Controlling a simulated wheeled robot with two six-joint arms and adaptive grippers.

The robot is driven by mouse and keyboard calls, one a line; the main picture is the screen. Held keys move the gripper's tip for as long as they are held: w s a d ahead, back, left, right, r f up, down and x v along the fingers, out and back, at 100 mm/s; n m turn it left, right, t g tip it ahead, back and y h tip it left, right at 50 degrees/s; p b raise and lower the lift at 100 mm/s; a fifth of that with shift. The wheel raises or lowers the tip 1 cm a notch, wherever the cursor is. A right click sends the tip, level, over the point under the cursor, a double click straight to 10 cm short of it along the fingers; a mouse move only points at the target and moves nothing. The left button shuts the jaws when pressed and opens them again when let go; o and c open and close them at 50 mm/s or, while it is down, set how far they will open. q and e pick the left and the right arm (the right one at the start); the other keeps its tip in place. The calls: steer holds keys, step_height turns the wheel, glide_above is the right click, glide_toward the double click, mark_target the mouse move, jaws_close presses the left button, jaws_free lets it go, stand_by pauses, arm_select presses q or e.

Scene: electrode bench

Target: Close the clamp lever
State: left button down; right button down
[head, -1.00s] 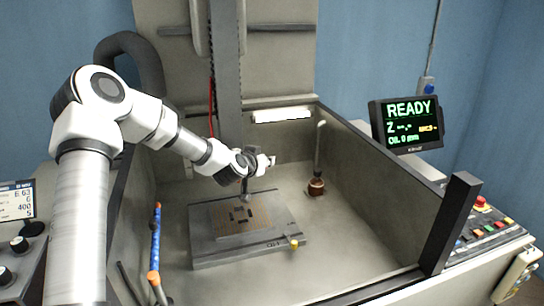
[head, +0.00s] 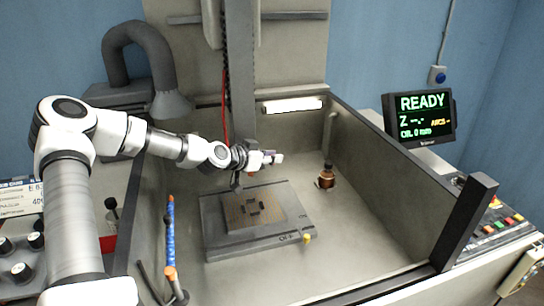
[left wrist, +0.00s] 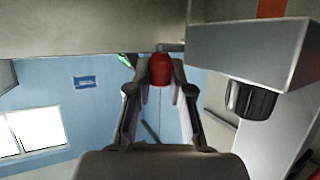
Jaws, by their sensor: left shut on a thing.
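My left gripper (head: 272,158) is in front of the grey vertical column, above the back of the work plate. In the left wrist view, its two fingers (left wrist: 160,72) are closed around a red knob (left wrist: 160,70), which sits at the end of a short grey rod. The knob looks like the clamp lever's grip; the rest of the lever is hidden. Beside it in that view is a grey block (left wrist: 250,50) with a black ridged knob (left wrist: 250,100). My right gripper is not in view.
The work plate (head: 220,243) carries a flat workpiece with a dark cross shape. A copper-coloured electrode (head: 326,180) stands right of it. A blue and orange hose (head: 170,232) rises at the left.

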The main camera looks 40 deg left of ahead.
arm_select(q)
steer(key=c, duration=1)
jaws_free()
steer(key=shift+f, duration=0.1)
steer(key=shift+c, duration=0.2)
steer(key=shift+w, duration=0.2)
steer(key=shift+r, duration=4.95)
